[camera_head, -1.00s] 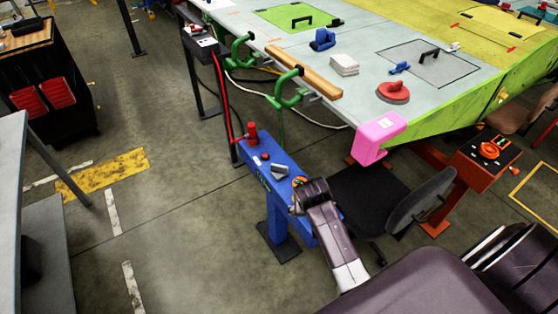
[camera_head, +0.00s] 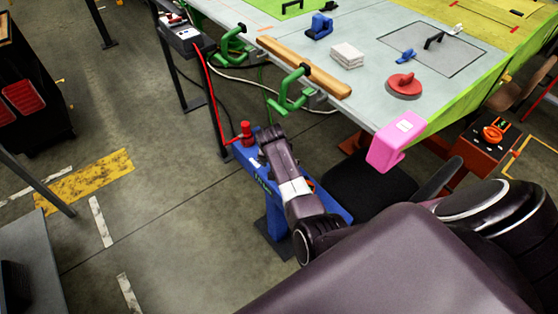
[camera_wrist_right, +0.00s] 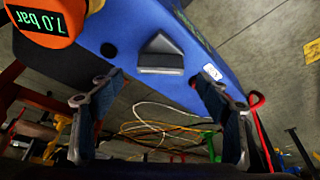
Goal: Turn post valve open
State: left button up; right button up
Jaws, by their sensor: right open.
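A blue post (camera_head: 335,205) stands on the floor in front of the bench, with a red fitting (camera_head: 246,134) at its far end. My right arm covers most of its top in the head view. My left gripper is not in view.
The grey bench (camera_head: 365,90) with green clamps (camera_head: 290,92) and a pink corner block (camera_head: 395,142) stands just beyond the post. A red hose (camera_head: 210,95) runs to the post. A black chair (camera_head: 365,190) stands right of it.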

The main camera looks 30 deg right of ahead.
jog(key=shift+b+x, duration=0.5)
jog(key=shift+x, duration=2.25)
jog(key=shift+w, duration=0.1)
jog(key=shift+c, duration=0.3)
jog(key=c, duration=1.1)
